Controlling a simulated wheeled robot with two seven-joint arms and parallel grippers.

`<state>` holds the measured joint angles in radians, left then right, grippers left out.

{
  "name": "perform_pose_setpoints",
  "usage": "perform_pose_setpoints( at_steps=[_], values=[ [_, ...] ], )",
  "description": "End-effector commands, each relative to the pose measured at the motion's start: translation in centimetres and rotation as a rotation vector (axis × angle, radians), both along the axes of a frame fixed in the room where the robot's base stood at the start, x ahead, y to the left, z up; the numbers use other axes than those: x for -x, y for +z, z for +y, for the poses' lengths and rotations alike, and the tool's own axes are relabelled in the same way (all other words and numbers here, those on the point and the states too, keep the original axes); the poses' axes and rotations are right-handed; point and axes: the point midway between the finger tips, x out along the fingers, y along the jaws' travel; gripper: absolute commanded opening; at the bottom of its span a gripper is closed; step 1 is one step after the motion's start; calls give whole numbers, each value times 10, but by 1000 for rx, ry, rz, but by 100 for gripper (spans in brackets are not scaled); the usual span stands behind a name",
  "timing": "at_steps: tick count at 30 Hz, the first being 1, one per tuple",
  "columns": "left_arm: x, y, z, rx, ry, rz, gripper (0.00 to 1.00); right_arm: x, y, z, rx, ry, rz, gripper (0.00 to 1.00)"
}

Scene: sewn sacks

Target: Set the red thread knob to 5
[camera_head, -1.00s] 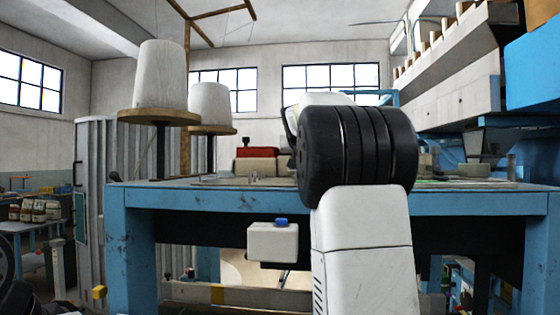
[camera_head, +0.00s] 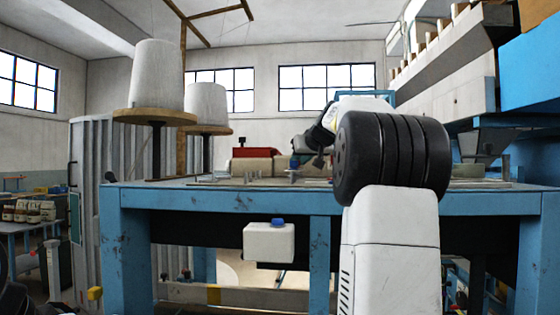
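A machine with a red top (camera_head: 255,153) and a beige body (camera_head: 252,167) sits on the blue table (camera_head: 270,200), left of my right arm. I cannot make out a red thread knob or any dial marks at this size. My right arm rises in front of the table, and its thick black joint hides part of the tabletop. The dark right gripper (camera_head: 318,148) shows partly beyond that joint, above the table and just right of the red-topped machine. Its fingers are too small and hidden to read. Only dark parts of my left arm show at the lower left edge.
Two white thread cones (camera_head: 157,75) (camera_head: 206,104) stand on wooden discs left of the machine. A white box with a blue cap (camera_head: 269,242) hangs under the table's front edge. A large grey and blue machine (camera_head: 450,65) fills the upper right.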

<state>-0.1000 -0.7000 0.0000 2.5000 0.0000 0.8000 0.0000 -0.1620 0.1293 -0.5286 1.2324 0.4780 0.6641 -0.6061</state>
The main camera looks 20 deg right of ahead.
Motion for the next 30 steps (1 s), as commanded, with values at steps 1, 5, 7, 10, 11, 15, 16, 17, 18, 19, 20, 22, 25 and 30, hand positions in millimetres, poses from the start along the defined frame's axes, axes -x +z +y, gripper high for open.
perform_pose_setpoints(
  at_steps=[1, 5, 7, 10, 11, 15, 16, 17, 18, 19, 20, 22, 25, 30],
  values=[
    [0, 0, 0, 0, 0, 0, 36, 0, -2, -1, 0, 1, 5, 0],
    [0, 0, 0, 0, 0, 0, 36, 0, -3, -1, 0, 2, 6, 0],
    [0, 0, 0, 0, 0, 0, 36, 0, -3, 0, 0, 2, 6, 0],
    [0, 0, 0, 0, 0, 0, 36, 0, -3, -1, 0, 2, 7, 0],
    [0, 0, 0, 0, 0, 0, 36, 0, -3, -1, 0, 2, 7, 0],
    [0, 0, 0, 0, 0, 0, 36, 0, -3, -1, 0, 1, 6, 44],
    [0, 0, 0, 0, 0, 0, 36, 0, -2, -1, 0, 1, 6, 44],
    [0, 0, 0, 0, 0, 0, 36, 0, -2, -1, 0, 1, 5, 44],
    [0, 0, 0, 0, 0, 0, 36, 0, -2, 0, 0, 1, 5, 44],
    [0, 0, 0, 0, 0, 0, 36, 0, -2, 0, 0, 1, 4, 44],
    [0, 0, 0, 0, 0, 0, 36, 0, -2, 0, 0, 1, 4, 44],
    [0, 0, 0, 0, 0, 0, 36, 0, -2, 0, 0, 1, 4, 44],
    [0, 0, 0, 0, 0, 0, 36, 3, 0, 0, 1, 1, 3, 44],
    [0, 0, 0, 0, 0, 0, 36, 24, 10, 0, -1, 3, -1, 44]
  ],
)
